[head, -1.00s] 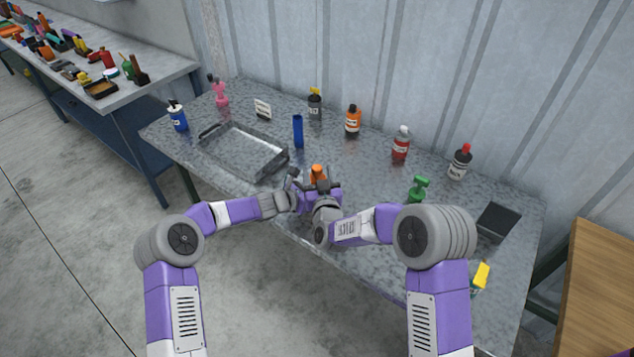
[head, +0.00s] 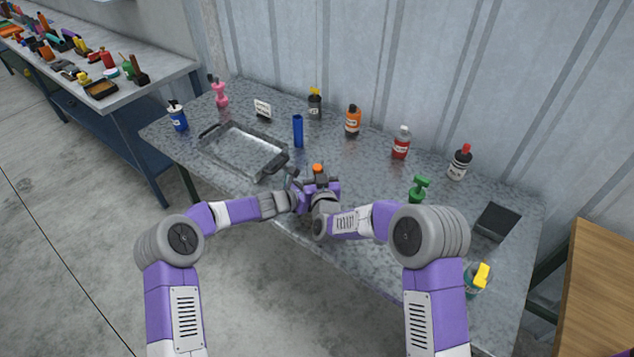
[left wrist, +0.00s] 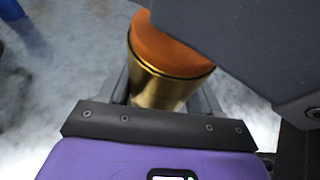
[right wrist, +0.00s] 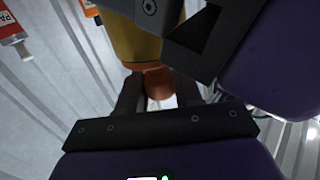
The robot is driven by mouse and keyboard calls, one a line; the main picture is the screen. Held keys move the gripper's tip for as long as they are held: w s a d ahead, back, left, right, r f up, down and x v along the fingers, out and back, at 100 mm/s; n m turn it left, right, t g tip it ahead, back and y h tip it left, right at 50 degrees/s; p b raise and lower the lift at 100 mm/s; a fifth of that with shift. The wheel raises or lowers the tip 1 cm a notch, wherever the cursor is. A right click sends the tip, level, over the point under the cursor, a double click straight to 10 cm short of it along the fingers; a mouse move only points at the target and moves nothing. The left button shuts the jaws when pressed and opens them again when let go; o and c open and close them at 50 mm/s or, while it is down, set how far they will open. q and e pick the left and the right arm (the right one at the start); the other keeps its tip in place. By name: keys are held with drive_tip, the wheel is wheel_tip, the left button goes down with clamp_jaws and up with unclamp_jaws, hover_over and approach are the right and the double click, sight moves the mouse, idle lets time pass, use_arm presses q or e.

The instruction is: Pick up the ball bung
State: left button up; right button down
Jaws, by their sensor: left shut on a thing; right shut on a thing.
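The ball bung shows as a brass body (left wrist: 160,88) with a rounded orange end in the left wrist view. In the head view only its orange top (head: 317,168) shows above my grippers. My left gripper (left wrist: 166,92) is shut on the brass body. My right gripper (right wrist: 160,88) is shut on the orange part, with the brass body above it in the right wrist view. In the head view my left gripper (head: 297,182) and right gripper (head: 320,184) meet above the table's front part and hide most of the bung.
A blue cylinder (head: 298,130) stands behind the grippers.

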drive_tip(key=shift+r, duration=0.1)
wheel_tip(320, 180, up, 10)
idle(0.4)
use_arm(q)
drive_tip(key=o, duration=1.2)
drive_tip(key=shift+s+a, duration=0.1)
drive_tip(key=v, duration=1.1)
drive_tip(key=shift+s+a+r, duration=0.15)
drive_tip(key=shift+s+a, duration=0.1)
drive_tip(key=shift+a, duration=0.1)
